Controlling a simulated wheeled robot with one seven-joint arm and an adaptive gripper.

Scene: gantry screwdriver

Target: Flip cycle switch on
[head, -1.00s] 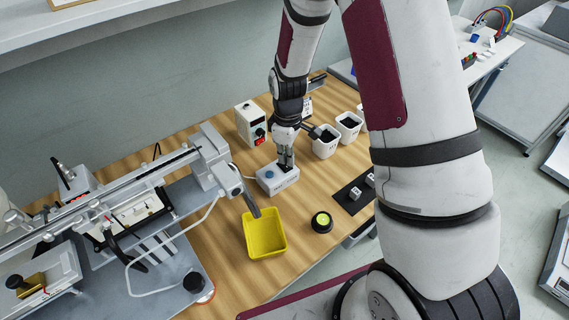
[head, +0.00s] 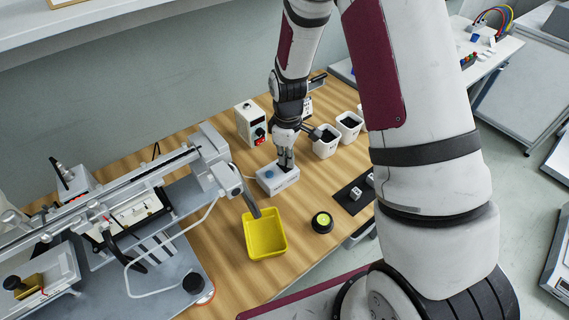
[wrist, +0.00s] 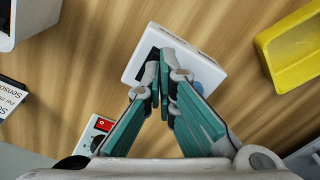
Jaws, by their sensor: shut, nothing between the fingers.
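A small white control box (head: 277,179) lies on the wooden bench, below my gripper. In the wrist view the box (wrist: 200,48) shows a blue round button (wrist: 207,72) to the right of the fingers and a black part (wrist: 149,66) to their left, likely the switch; the fingers partly cover it. My gripper (wrist: 168,60) is shut and empty, pointing down with its tips over the box top. I cannot tell whether the tips touch the switch, or which way it is set.
A yellow bin (head: 265,235) stands in front of the box. A white unit with a red switch (head: 251,124) stands behind it, and white cups (head: 326,144) stand to the right. A gantry (head: 130,188) fills the left. A round yellow-green-topped button (head: 322,221) is at front right.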

